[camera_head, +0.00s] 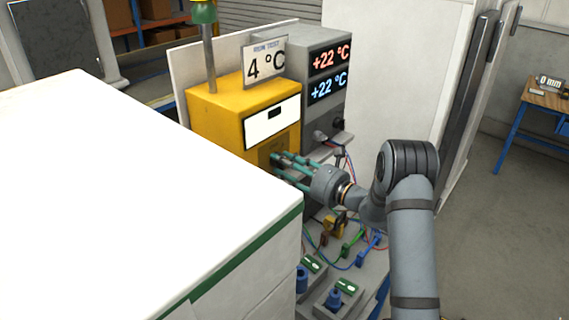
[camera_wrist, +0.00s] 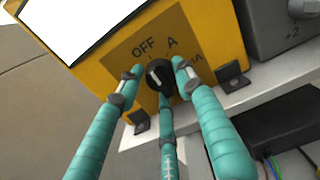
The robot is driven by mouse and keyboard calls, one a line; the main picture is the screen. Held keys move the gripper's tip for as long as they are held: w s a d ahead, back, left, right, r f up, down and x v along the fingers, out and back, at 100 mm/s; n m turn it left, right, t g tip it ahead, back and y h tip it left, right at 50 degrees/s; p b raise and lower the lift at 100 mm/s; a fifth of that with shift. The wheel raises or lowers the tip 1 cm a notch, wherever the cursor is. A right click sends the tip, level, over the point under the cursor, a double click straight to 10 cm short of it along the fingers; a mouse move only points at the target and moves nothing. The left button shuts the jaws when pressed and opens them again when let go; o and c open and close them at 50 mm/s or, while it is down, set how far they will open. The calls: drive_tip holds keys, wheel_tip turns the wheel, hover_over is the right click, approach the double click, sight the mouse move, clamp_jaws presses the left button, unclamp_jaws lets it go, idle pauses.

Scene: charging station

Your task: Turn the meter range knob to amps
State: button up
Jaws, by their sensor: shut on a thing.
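The yellow meter (camera_head: 215,125) stands beside a grey unit in the head view, with a blank white display on its front. In the wrist view its yellow face (camera_wrist: 205,32) carries a dark panel (camera_wrist: 122,60) marked OFF and A, plus a label partly hidden by a finger. The black range knob (camera_wrist: 158,76) sits below these letters. A pale mark shows on it, but its exact heading is hard to tell. My three-fingered teal gripper (camera_wrist: 156,79) is shut on the knob, with fingertips around it. In the head view my gripper (camera_head: 278,167) reaches the meter's lower front and hides the knob.
A grey unit (camera_head: 295,55) with two +22 °C readouts stands to the meter's right. Below are coloured cables and plugs (camera_head: 350,245) on a grey bench. A large white box (camera_head: 110,170) fills the left foreground. A blue table (camera_head: 540,100) is far right.

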drive_tip(key=shift+w+d+r+m, duration=0.1)
drive_tip(key=shift+w+r+m, duration=0.1)
drive_tip(key=shift+r+m, duration=0.25)
drive_tip(key=m+p, duration=0.1)
drive_tip(key=m, duration=0.3)
drive_tip(key=shift+r, duration=0.1)
drive_tip(key=shift+w+d+m+p, duration=0.1)
drive_tip(key=shift+m+p, duration=0.7)
drive_tip(key=shift+m, duration=1.25)
drive_tip(key=o, duration=1.1)
drive_tip(key=shift+f, duration=0.4)
